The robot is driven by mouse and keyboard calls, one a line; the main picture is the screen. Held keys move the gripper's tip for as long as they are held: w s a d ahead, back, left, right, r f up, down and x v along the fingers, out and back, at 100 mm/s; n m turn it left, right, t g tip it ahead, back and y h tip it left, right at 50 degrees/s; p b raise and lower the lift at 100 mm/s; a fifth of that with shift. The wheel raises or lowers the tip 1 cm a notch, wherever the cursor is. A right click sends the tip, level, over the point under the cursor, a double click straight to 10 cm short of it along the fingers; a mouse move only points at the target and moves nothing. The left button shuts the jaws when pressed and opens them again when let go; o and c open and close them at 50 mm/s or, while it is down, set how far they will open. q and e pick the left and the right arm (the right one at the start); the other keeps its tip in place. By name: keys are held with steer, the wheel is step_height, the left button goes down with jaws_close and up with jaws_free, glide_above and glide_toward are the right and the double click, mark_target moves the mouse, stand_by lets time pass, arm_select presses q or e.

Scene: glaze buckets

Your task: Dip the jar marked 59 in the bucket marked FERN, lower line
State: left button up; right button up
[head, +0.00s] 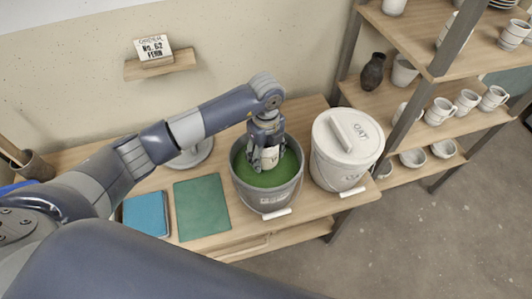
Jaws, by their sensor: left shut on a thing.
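An open grey bucket (266,198) of green glaze (279,177) stands on the wooden table; the label on its front is too small to read. My left gripper (265,158) is over the bucket, pointing down. It is shut on a pale jar (271,158) whose lower part meets the green glaze. The fingers cover part of the jar, and I cannot read its mark or see any line on it. A card (153,48) on a small wall shelf reads "ORDER No. 62 FERN". My right gripper is not in view.
A white lidded bucket (343,160) marked OAT stands right beside the open one. A green mat (202,207) and a blue book (146,213) lie to the left. Shelves with mugs (440,111), bowls and a dark vase (373,71) stand at right.

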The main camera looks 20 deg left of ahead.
arm_select(q)
step_height(320, 180, down, 5)
steer(key=b, duration=0.3)
stand_by(0.4)
stand_by(0.5)
stand_by(1.4)
stand_by(0.7)
step_height(320, 180, up, 6)
steer(key=p, duration=0.4)
steer(key=shift+f, duration=0.2)
steer(key=shift+f, duration=0.1)
stand_by(1.5)
